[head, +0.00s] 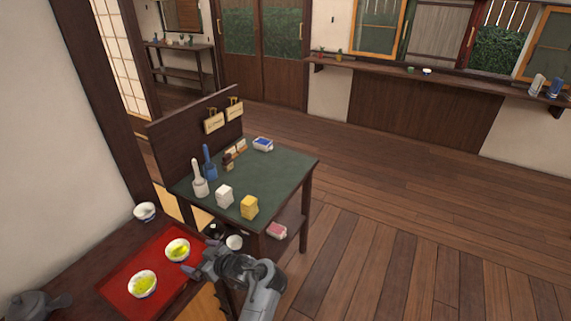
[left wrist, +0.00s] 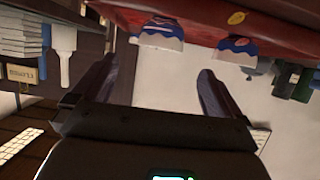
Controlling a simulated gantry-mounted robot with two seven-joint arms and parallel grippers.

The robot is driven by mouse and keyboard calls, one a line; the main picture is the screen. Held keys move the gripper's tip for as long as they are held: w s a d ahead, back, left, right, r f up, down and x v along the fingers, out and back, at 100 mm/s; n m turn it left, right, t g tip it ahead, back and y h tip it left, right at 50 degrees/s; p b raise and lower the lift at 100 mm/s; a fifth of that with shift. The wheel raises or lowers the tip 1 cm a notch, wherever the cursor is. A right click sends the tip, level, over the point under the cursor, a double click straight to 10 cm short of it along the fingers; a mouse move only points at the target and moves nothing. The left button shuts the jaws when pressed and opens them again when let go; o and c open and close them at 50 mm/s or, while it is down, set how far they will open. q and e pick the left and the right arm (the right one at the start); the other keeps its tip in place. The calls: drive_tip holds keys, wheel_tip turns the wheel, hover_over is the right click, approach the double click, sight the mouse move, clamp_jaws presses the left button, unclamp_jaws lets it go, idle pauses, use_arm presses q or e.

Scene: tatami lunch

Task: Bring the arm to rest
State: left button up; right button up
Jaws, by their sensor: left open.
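My left gripper (head: 200,257) is at the bottom of the head view, at the right edge of the red mat (head: 118,281) on the dark wooden counter. In the left wrist view, which looks upside down, its two dark fingers (left wrist: 155,75) stand wide apart with nothing between them. Two blue-and-white bowls with yellow-green contents, one near the gripper (head: 178,250) and one nearer the front (head: 142,284), stand on the mat. Both bowls also show beyond the fingers in the wrist view (left wrist: 160,36). My right gripper is in neither view.
A white cup (head: 234,242) is close to the gripper. The wooden floor (head: 420,225) at right is clear.

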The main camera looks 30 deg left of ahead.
use_arm(q)
drive_tip(key=shift+w+a+f+m+t, duration=0.2)
drive_tip(key=shift+a+m+t, duration=0.3)
drive_tip(key=shift+t, duration=0.4)
drive_tip(key=shift+w+a+m+t+h+p, duration=0.1)
drive_tip(key=shift+w+m+t+h+p, duration=0.15)
drive_tip(key=shift+t, duration=0.25)
drive_tip(key=shift+w+a+m+t+h+p, duration=0.1)
drive_tip(key=shift+m+t+h+p, duration=0.2)
drive_tip(key=shift+t, duration=0.2)
drive_tip(key=s+d+m+t+h+p, duration=0.1)
drive_tip(key=s+d+m+t+h, duration=0.1)
drive_tip(key=d+m+h, duration=0.3)
drive_tip(key=s+d+m+t+h+p, duration=0.1)
drive_tip(key=s+d+m+t+h, duration=0.2)
drive_tip(key=d, duration=0.5)
drive_tip(key=s+d+m+g+h+p, duration=0.1)
drive_tip(key=s+d+m+g+h, duration=0.4)
drive_tip(key=s+d+m, duration=0.75)
drive_tip(key=s+r+n+p, duration=0.1)
drive_tip(key=s+r+p, duration=0.1)
drive_tip(key=r+p, duration=1.7)
drive_tip(key=s+d+r+n+p, duration=0.1)
drive_tip(key=s+r+n+p, duration=0.1)
drive_tip(key=r+p, duration=1.7)
drive_tip(key=shift+s+r+g, duration=0.25)
drive_tip(key=shift+s+g, duration=0.05)
drive_tip(key=shift+s, duration=0.55)
drive_tip(key=shift+y, duration=0.25)
